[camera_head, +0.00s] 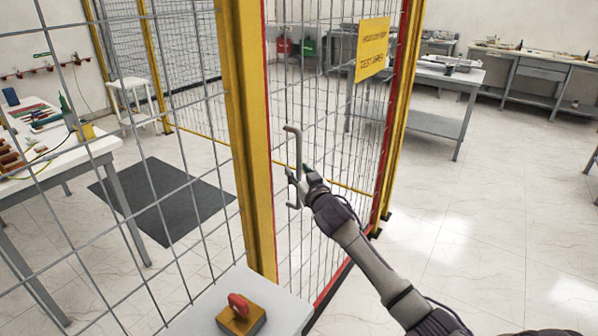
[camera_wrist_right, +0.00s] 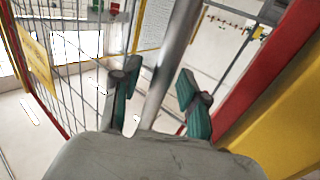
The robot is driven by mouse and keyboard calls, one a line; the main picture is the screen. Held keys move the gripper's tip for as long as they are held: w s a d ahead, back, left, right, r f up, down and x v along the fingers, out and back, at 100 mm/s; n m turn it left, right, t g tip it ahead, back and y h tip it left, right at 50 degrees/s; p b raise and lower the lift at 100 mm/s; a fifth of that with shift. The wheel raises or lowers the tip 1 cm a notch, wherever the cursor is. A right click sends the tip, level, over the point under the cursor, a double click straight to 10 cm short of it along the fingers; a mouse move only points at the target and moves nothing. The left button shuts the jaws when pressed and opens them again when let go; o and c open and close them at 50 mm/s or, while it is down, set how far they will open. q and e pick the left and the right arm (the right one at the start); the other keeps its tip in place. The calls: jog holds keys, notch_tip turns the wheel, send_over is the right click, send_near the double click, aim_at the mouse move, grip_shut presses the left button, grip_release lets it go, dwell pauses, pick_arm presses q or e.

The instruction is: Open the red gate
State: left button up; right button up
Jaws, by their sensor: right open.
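The red gate is a wire mesh panel with a thin red frame (camera_head: 331,287) between two yellow posts, in the middle of the head view. A yellow sign (camera_head: 373,49) hangs on it. A grey bar handle (camera_head: 293,140) stands upright on the gate near the left post. My right gripper (camera_head: 298,178) is at the lower part of this handle. In the right wrist view the handle (camera_wrist_right: 168,70) passes between the open fingers of the gripper (camera_wrist_right: 160,95). I cannot tell whether the fingers touch it. My left gripper is out of view.
A yellow post (camera_head: 247,130) and mesh fence stand left of the gate. A red knob on a yellow box (camera_head: 240,314) sits on a grey surface in front. A dark mat (camera_head: 165,200) and a white worktable (camera_head: 100,148) lie behind the fence. The floor at right is clear.

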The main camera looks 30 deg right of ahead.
grip_shut()
jog(key=shift+s, duration=0.1)
dwell(0.3)
